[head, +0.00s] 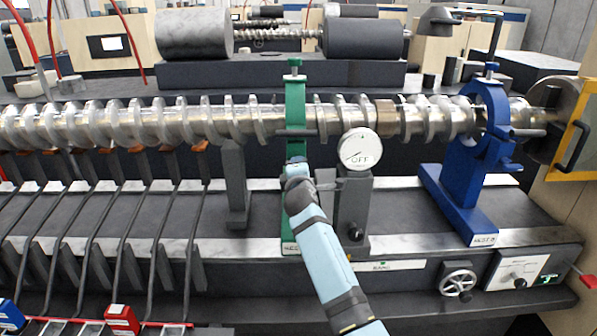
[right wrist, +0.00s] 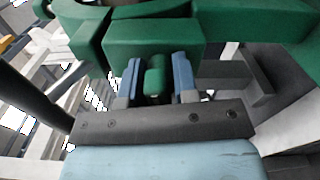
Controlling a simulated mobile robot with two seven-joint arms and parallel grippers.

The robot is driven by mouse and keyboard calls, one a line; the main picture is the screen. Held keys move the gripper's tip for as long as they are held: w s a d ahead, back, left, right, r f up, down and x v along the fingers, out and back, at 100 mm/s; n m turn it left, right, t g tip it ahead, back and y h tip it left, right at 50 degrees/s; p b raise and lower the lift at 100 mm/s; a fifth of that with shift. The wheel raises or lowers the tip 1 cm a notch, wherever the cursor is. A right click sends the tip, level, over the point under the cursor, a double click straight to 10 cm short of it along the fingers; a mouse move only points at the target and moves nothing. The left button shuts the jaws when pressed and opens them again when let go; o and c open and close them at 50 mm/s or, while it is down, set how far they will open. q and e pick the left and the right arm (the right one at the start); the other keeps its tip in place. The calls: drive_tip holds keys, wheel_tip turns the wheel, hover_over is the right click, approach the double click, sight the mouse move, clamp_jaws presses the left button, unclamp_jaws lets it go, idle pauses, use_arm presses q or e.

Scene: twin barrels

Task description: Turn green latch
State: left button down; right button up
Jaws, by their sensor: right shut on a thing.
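The green clamp (head: 295,105) stands upright around the long metal screw shaft (head: 220,122), left of the round OFF dial. My right gripper (head: 297,168) is at the front of the clamp, just below the shaft. In the right wrist view, the blue fingers of my right gripper (right wrist: 158,80) stand on either side of a small green latch (right wrist: 155,78) and hold it. The latch sits below a larger green block (right wrist: 155,45) of the clamp. In the head view my gripper and wrist hide the latch. My left gripper is not in view.
The OFF dial (head: 360,149) on its grey post (head: 353,205) is close to the right of my wrist. A blue clamp (head: 480,150) holds the shaft farther right. A grey support (head: 235,185) stands left. A handwheel (head: 458,282) is at the lower right.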

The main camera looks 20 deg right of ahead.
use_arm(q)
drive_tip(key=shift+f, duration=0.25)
use_arm(e)
drive_tip(key=shift+f+m, duration=0.1)
drive_tip(key=shift+m, duration=0.7)
use_arm(q)
drive_tip(key=shift+b, duration=0.3)
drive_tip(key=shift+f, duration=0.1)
use_arm(e)
drive_tip(key=o, duration=0.7)
